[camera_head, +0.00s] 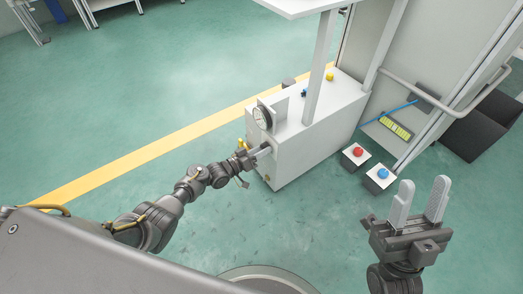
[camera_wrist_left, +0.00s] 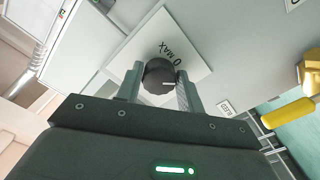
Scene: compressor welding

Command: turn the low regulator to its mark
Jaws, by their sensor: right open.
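The low regulator is a dark round knob (camera_wrist_left: 159,76) with a white pointer line, on a white plate (camera_wrist_left: 192,60) printed with "0" and "MAX", seen in the left wrist view. The pointer line points to the right in that view. My left gripper (camera_wrist_left: 160,88) has one finger on each side of the knob and appears shut on it. In the head view my left gripper (camera_head: 260,153) is at the near end of the light grey cabinet (camera_head: 318,142) and hides the knob. My right gripper (camera_head: 419,205) is open and empty, over the floor at the right.
A round gauge (camera_head: 262,117) stands on the cabinet above my left gripper. A yellow fitting (camera_wrist_left: 312,75) shows near the knob. A red button box (camera_head: 355,157) and a blue button box (camera_head: 381,178) stand right of the cabinet. The floor at left is clear.

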